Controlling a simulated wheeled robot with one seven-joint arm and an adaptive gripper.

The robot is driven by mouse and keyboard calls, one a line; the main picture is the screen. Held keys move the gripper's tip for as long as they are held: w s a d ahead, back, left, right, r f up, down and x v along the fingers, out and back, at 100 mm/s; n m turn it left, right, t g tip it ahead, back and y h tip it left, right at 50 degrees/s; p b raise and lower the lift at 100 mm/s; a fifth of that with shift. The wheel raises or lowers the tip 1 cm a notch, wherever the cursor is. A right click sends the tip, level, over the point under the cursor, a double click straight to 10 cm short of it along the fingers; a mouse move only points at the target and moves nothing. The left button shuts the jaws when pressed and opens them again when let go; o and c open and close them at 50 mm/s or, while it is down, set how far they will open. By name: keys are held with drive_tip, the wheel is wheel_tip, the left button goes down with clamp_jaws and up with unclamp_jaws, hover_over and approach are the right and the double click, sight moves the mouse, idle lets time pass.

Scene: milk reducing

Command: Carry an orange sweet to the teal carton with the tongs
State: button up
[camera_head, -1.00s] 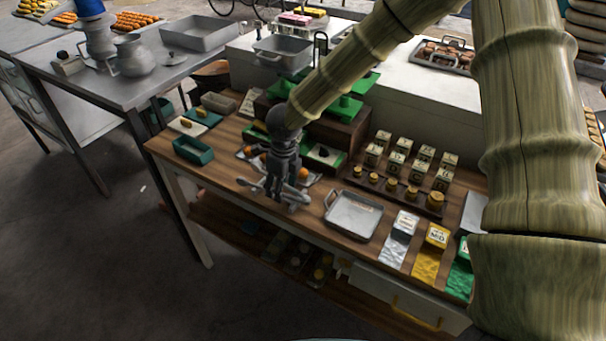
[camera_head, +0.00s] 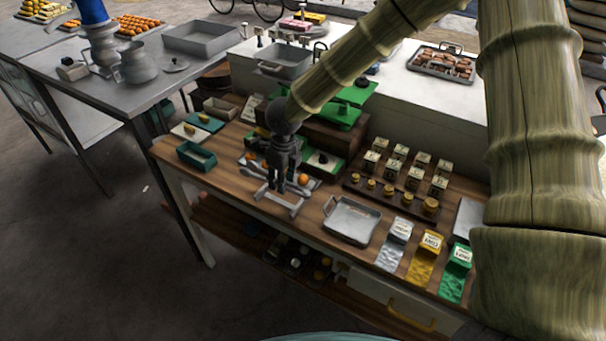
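The teal carton (camera_head: 196,157) is an open, empty-looking box at the left end of the wooden table. An orange sweet (camera_head: 303,179) lies on a tray right of my gripper, and another orange sweet (camera_head: 250,158) shows left of it. My gripper (camera_head: 276,188) points down over the tray, near the table's front edge. Grey metal pieces (camera_head: 278,203) lie below and around its fingertips; they may be the tongs or their rest, but I cannot tell. Whether the fingers are shut on anything is too small to see.
A square metal pan (camera_head: 352,220) stands to the right. A green scale (camera_head: 345,108) stands behind my gripper. Small cartons and a row of yellow-topped weights (camera_head: 388,190) fill the right side. A teal board and a white board (camera_head: 190,131) lie behind the carton.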

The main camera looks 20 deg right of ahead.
wheel_tip(320, 180, up, 7)
drive_tip(key=p, duration=0.5)
drive_tip(key=shift+f, duration=0.2)
